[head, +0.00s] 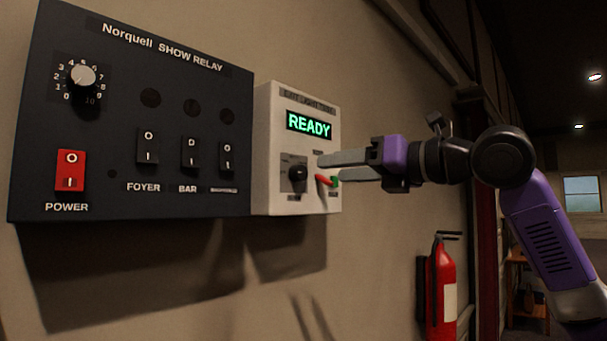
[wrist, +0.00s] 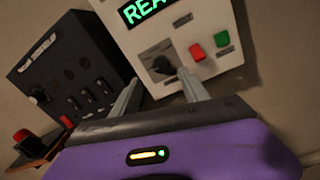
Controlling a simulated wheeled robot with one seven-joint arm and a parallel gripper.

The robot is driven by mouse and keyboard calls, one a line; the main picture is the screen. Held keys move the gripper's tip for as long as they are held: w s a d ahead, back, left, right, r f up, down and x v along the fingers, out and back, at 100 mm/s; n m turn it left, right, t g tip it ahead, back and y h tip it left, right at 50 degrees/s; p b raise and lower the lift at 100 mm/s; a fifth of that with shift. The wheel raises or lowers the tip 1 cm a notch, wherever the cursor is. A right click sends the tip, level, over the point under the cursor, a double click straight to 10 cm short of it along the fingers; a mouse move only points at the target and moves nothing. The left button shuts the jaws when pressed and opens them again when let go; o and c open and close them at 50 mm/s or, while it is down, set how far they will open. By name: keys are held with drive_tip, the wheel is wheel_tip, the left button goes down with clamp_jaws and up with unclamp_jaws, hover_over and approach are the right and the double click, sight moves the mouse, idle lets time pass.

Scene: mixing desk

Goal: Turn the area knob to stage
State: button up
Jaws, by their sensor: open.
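A small black knob (head: 298,173) sits on a dark square plate on the white box (head: 328,103). It also shows in the wrist view (wrist: 162,65), just beyond and between my fingertips. The small labels around it are too blurred to read, and I cannot tell which one it points at. My gripper (head: 328,169) is open, with its two grey fingers reaching toward the white box from the right. In the wrist view the fingers (wrist: 160,78) are spread and empty, and the knob appears apart from them.
The white box carries a lit green READY display (head: 309,125), a red button (wrist: 197,52) and a green button (wrist: 221,39) beside the knob. The dark Norquell panel (head: 200,85) adjoins it on the left, with a dial, rocker switches and a red power switch (head: 70,170). A fire extinguisher (head: 441,285) hangs below right.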

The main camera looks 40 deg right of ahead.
sight(303, 173)
drive_tip(key=shift+n, duration=0.4)
drive_tip(key=w, duration=0.2)
drive_tip(key=w+p, duration=0.1)
drive_tip(key=w, duration=0.2)
drive_tip(key=w+p, duration=0.1)
drive_tip(key=w, duration=0.1)
drive_tip(key=shift+w+a+f, duration=0.1)
drive_tip(key=shift+w+a, duration=0.25)
drive_tip(key=shift+w, duration=0.05)
clamp_jaws()
